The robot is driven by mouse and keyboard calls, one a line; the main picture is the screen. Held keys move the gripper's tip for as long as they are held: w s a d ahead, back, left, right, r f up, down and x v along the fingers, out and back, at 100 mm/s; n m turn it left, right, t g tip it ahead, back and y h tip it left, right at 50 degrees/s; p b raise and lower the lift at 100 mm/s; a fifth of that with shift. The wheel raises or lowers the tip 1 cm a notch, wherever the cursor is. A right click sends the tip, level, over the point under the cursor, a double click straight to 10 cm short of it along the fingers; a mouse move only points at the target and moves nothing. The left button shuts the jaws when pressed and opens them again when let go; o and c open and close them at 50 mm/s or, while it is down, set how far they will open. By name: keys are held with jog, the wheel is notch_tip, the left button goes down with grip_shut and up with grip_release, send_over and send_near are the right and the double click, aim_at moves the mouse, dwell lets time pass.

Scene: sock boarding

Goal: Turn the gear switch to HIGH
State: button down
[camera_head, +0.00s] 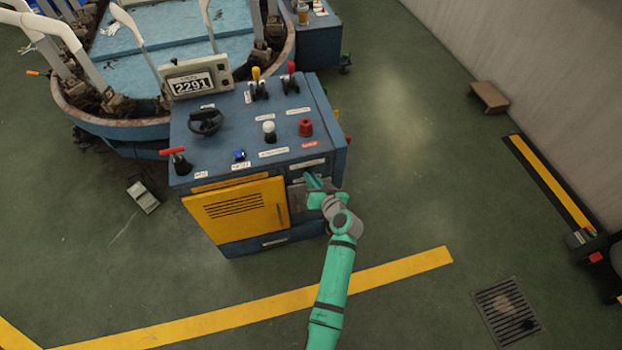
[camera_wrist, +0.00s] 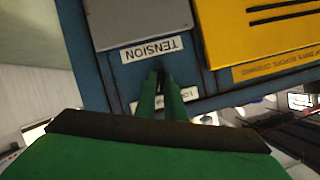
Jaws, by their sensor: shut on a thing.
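My gripper (camera_head: 314,182) is at the front face of the blue control console (camera_head: 237,120), at its upper right, beside the yellow door. In the wrist view its green fingers (camera_wrist: 161,80) are close together, with a small dark piece between their tips. This piece sits at the switch spot, between a TENSION label (camera_wrist: 152,49) and a label starting "Lo" (camera_wrist: 178,97) that is partly covered by the fingers. I take it as the gear switch; its body and setting are mostly hidden by my fingers. The wrist view is upside down.
The console top carries a black handwheel (camera_head: 205,121), a white knob (camera_head: 269,130), a red button (camera_head: 305,127), a red-handled lever (camera_head: 177,157) and a counter display reading 2291 (camera_head: 194,83).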

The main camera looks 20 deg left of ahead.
jog(key=shift+f+m+g+y, duration=0.2)
jog(key=shift+m+g+y, duration=0.1)
jog(key=shift+m+y, duration=1)
jog(key=shift+m, duration=0.3)
jog(key=c, duration=1.8)
grip_release()
jog(key=shift+c, duration=0.2)
jog(key=shift+d, duration=0.1)
jog(key=v, duration=1)
jog(key=shift+s+r, duration=0.25)
jog(key=shift+r, duration=0.05)
jog(key=shift+d, duration=0.15)
